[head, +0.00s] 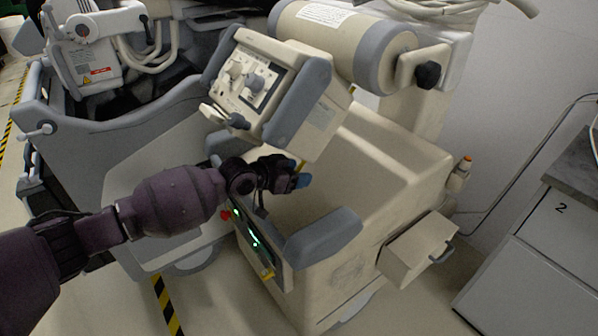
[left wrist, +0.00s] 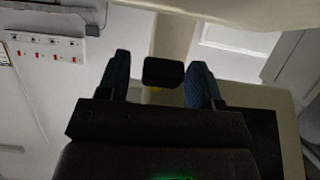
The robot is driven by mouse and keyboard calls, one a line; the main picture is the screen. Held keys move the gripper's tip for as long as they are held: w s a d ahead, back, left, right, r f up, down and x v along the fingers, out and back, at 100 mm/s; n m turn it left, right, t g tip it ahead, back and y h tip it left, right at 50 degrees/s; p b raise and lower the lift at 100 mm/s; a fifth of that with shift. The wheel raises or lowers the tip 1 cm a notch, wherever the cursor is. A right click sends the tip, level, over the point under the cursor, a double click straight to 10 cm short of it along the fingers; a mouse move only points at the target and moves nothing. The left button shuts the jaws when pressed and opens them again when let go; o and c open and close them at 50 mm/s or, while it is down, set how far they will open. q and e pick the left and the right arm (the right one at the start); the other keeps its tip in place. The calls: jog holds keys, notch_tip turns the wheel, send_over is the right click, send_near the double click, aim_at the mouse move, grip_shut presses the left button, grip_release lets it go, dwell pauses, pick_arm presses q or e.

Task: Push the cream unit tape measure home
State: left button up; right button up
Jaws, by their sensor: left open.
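The cream unit (head: 380,185) stands in the middle of the head view, with its cream control head (head: 250,85) tilted above. A thin yellow strip (head: 301,165), seemingly its tape measure, shows just below that head, beside my left fingertips. My left gripper (head: 296,181) reaches in over the unit's top. In the left wrist view the two blue-tipped fingers (left wrist: 161,88) are open. My right gripper is out of view.
A cream drawer-like box (head: 418,248) sticks out of the unit's right side. A grey cabinet (head: 545,240) stands at the far right. A grey-sided machine (head: 150,130) stands close on the left. Floor (head: 400,308) is clear in front, right of the unit.

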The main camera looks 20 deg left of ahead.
pick_arm(q)
jog(key=p+v, duration=0.1)
jog(key=v, duration=0.8)
jog(key=shift+s+a+p, duration=0.2)
jog(key=shift+s+p, duration=0.05)
jog(key=shift+p, duration=0.05)
jog(key=shift+r, duration=0.15)
